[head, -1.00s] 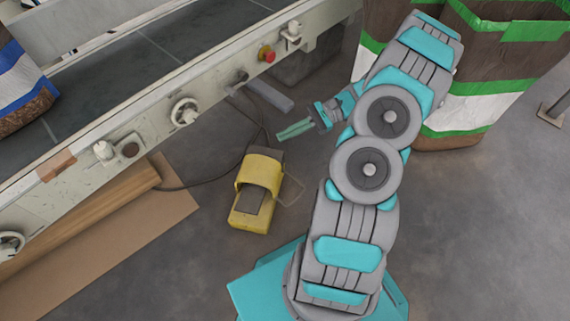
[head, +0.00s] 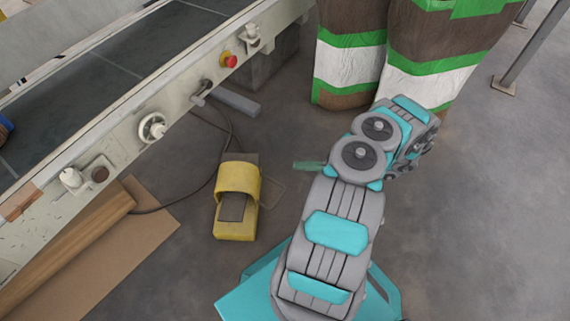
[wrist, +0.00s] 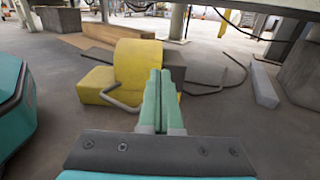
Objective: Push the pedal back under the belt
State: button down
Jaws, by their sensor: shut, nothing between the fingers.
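The yellow pedal (head: 238,203) stands on the floor in front of the belt (head: 95,70), clear of its frame, with a dark cable running from it towards the belt. A thin wire guard (head: 273,190) sticks out on its right side. My gripper (head: 308,165) is to the right of the pedal, low over the floor and apart from it; the arm hides part of it. In the wrist view my gripper (wrist: 161,75) has its green fingers together and empty, pointing past the yellow pedal (wrist: 130,70), which partly lies behind them.
Large brown bags (head: 350,60) with green and white bands stand at the upper right. A grey bar (head: 235,102) and a block lie under the belt. Floor between pedal and belt is mostly clear, except the cable.

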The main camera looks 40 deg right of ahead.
jog(key=x, duration=1.1)
jog(key=shift+w+a+b, duration=0.2)
jog(key=shift+a+b, duration=0.1)
jog(key=shift+b, duration=0.1)
jog(key=shift+w+a, duration=0.4)
jog(key=shift+a, duration=0.05)
jog(key=shift+w, duration=0.1)
